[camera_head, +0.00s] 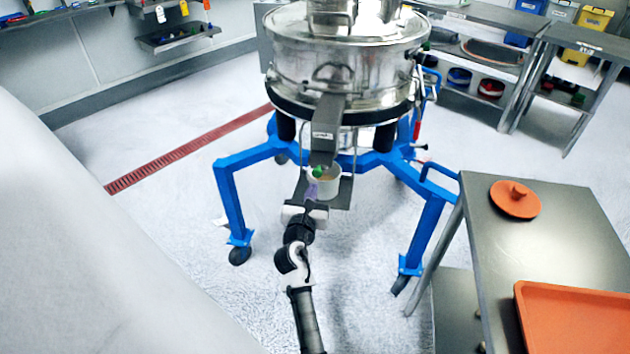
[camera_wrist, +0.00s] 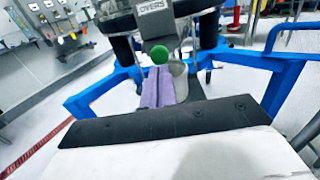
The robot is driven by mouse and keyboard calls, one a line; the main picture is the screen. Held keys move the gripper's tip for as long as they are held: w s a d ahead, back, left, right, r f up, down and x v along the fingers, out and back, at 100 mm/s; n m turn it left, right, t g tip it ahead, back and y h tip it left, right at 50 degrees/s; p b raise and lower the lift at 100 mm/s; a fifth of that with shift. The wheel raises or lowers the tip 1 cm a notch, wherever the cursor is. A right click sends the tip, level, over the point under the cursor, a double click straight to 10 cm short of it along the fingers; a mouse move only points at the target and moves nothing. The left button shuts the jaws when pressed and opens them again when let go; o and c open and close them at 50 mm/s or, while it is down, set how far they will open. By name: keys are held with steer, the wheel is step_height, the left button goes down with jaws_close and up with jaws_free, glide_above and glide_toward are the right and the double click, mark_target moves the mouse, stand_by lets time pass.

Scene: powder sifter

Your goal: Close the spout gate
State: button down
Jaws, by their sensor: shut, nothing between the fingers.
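The steel sifter (camera_head: 345,65) stands on a blue wheeled frame. Its grey spout (camera_head: 326,125) slopes down at the front, and a label reading "OVERS" shows on it in the wrist view (camera_wrist: 152,22). A round green knob (camera_head: 319,171) sits by the spout's lower end; it also shows in the wrist view (camera_wrist: 159,54). The gate plate itself is not clearly visible. My gripper (camera_head: 312,186) is shut and empty, its purple fingers together just below the knob. In the wrist view the fingertips (camera_wrist: 158,72) appear just under the knob; I cannot tell whether they touch.
A white container (camera_head: 331,186) stands on a small shelf under the spout, beside my fingers. Blue frame legs (camera_head: 230,200) stand on both sides. A steel table (camera_head: 545,235) with an orange lid (camera_head: 515,199) and an orange tray (camera_head: 575,318) is at the right. The left floor is clear.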

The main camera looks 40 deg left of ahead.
mark_target(318, 173)
steer(key=shift+x, duration=1.9)
steer(key=x, duration=0.5)
steer(key=shift+r+p, duration=0.1)
steer(key=shift+p, duration=0.2)
steer(key=shift+w+r, duration=0.25)
